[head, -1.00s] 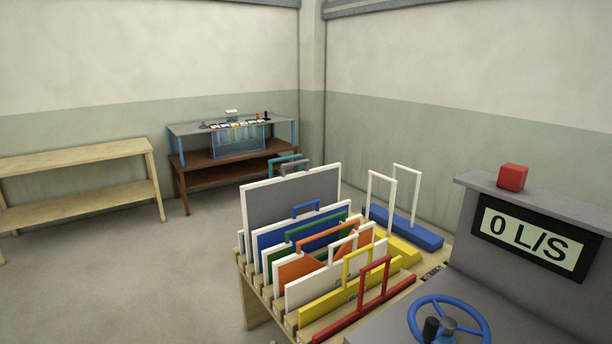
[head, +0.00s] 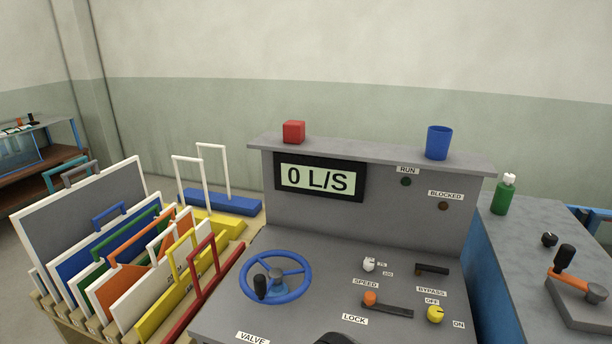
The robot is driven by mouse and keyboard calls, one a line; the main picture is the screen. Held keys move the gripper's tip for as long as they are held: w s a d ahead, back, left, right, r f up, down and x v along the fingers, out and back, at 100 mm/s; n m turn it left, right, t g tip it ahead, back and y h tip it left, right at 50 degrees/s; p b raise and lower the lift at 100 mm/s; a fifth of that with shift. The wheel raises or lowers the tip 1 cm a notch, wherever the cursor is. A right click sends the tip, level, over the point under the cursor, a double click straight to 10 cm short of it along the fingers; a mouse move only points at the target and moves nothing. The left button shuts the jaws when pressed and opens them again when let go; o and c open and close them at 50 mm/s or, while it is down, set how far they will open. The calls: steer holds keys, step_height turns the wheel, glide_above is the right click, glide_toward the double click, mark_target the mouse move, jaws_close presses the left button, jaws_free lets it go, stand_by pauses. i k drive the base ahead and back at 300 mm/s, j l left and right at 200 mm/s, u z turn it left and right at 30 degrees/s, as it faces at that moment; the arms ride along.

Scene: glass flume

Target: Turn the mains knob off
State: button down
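A yellow knob (head: 436,314) sits on the sloping top of the grey control desk (head: 225,315), at the lower right. An OFF label is above it and an ON label is to its right. I see no label reading mains, but this is the only knob marked OFF and ON. Its pointer is too small to read surely. My gripper is not recognisable in view; a dark rounded shape at the bottom edge is cut off, and I cannot tell what it is.
The desk also holds a blue valve wheel (head: 276,278), a white speed knob (head: 369,265), a black bypass lever (head: 432,269) and an orange-ended lock lever (head: 387,305). A red block (head: 294,132) and blue cup (head: 439,142) stand on its ledge. Framed panels (head: 80,225) crowd the left.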

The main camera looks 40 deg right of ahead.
mark_target(435, 314)
steer(key=z, duration=1.7)
